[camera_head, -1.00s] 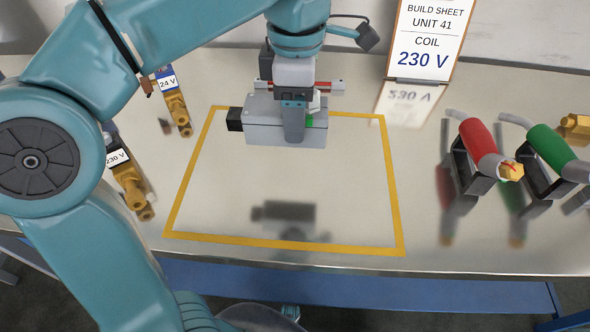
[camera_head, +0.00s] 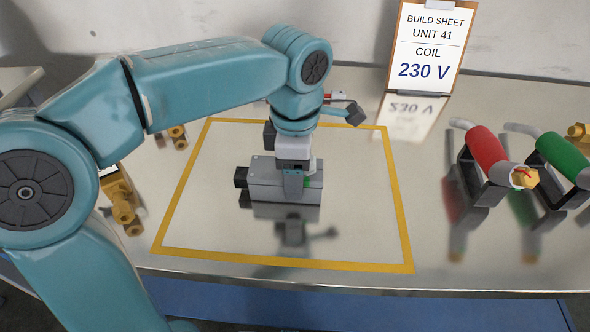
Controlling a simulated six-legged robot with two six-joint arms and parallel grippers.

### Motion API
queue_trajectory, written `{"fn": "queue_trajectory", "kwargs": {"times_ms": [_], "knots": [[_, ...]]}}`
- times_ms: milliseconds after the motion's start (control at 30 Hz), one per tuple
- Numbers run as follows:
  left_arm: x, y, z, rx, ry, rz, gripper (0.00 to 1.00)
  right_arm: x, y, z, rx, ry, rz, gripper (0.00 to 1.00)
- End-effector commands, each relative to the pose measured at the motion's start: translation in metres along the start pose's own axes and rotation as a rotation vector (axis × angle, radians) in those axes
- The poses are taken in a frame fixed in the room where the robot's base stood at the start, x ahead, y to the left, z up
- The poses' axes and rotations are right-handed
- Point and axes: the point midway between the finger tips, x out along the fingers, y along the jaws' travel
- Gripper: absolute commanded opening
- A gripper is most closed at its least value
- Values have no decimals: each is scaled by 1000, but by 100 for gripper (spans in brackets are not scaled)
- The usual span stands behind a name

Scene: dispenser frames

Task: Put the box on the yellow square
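The grey box (camera_head: 268,187), with a black block on its left end, is inside the yellow square (camera_head: 401,215), a yellow outline on the shiny table. My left gripper (camera_head: 293,185) reaches down from above, and one finger lies across the near face of the box. It is shut on the box; the far finger is hidden. The box looks level, and its reflection meets its lower edge, so it is at or very close to the table surface. My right gripper is not in view.
Red-handled (camera_head: 482,146) and green-handled (camera_head: 562,153) tools sit in black holders at right. A build sheet sign (camera_head: 427,48) reading COIL 230 V stands behind. Brass valves (camera_head: 123,205) lie at left, partly behind my arm. The square's front area is clear.

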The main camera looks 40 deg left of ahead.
Motion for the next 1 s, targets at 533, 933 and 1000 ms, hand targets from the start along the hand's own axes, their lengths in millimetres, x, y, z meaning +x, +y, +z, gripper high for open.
{"fn": "queue_trajectory", "kwargs": {"times_ms": [533, 933, 1000], "knots": [[-5, 0, 0, 0, 0, 0, 88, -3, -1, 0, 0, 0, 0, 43], [-92, 0, 1, 2, -2, 2, 88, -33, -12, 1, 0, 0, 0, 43], [-103, 0, 1, 1, -2, 2, 88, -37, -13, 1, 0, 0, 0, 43]]}}
